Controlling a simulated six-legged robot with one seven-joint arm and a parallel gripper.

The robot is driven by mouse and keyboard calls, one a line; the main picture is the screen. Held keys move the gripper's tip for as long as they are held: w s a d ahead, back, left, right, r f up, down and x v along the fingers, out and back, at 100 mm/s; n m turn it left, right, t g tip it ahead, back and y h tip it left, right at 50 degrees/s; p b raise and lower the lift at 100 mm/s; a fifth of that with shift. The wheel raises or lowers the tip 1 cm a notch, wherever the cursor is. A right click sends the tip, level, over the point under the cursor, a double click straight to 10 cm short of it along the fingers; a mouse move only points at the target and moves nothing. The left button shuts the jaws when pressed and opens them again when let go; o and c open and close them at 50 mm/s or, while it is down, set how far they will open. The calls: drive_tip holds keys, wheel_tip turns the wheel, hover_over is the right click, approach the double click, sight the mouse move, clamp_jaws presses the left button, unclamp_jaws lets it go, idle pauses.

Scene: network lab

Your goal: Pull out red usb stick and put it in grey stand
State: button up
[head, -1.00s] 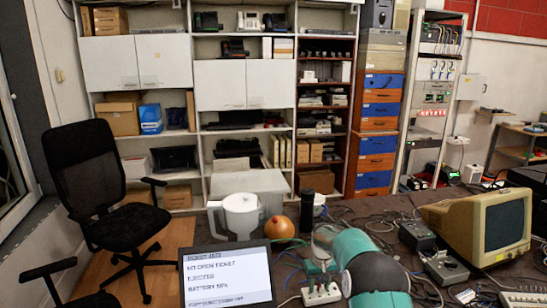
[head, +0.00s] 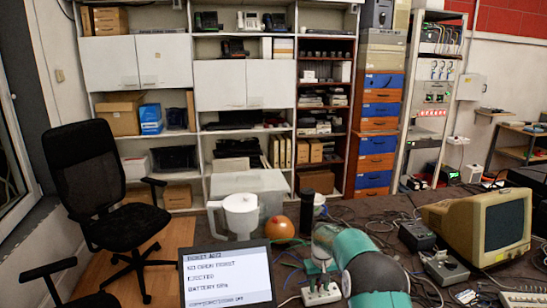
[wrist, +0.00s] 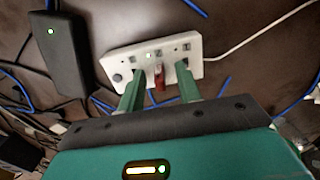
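The red usb stick (wrist: 159,78) stands in a socket of the white usb hub (wrist: 120,60) in the wrist view. The hub also shows in the head view (head: 321,294), at the bottom middle. My gripper (wrist: 158,70) is open, with one green finger on each side of the stick and a gap to it on both sides. The fingertips reach over the hub's near edge. I cannot make out a grey stand with certainty in either view.
A black box with a green light (wrist: 58,45) lies left of the hub, among blue cables. In the head view a screen (head: 228,275) stands left of the hub. An orange ball (head: 280,228), a white jug (head: 236,214) and an old monitor (head: 490,230) stand around the table.

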sight(319, 283)
clamp_jaws()
drive_tip(key=shift+r, duration=0.15)
drive_tip(key=shift+r, duration=2.9)
drive_tip(key=shift+r, duration=2)
drive_tip(key=shift+s, duration=0.1)
